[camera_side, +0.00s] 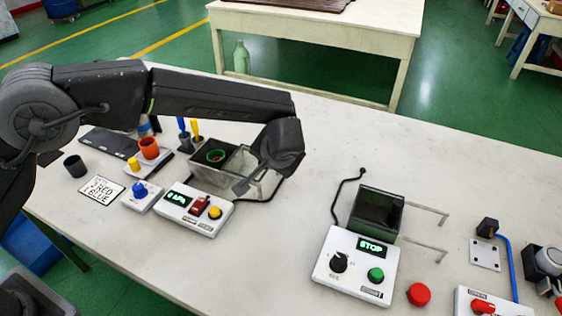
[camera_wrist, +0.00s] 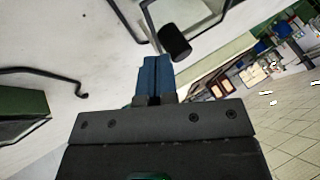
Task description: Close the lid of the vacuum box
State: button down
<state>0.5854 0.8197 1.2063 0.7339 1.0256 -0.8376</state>
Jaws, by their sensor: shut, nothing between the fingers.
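The vacuum box (camera_side: 208,177) is a grey open-topped box left of centre in the side view. In the wrist view my gripper's blue fingers (camera_wrist: 155,76) are together and empty. A black cylindrical knob (camera_wrist: 174,42) is just beyond them, beside a thin frame.
A control unit (camera_side: 196,211) with display, red switch and yellow button sits in front of the box. A dark tank (camera_side: 375,212) with a STOP panel (camera_side: 356,265) stands to the right, with rods sticking out. Cups and tools crowd the left. The table between box and tank is mostly clear.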

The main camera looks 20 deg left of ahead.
jog(key=shift+a, duration=0.1)
send_near(231, 161)
jog(key=w+a+f, duration=0.1)
jog(key=w, duration=0.1)
jog(key=w+a+f, duration=0.2)
jog(key=shift+w+a+f, duration=0.2)
jog(key=shift+w+a, duration=0.1)
jog(key=shift+w, duration=0.05)
jog(key=shift+a, duration=0.1)
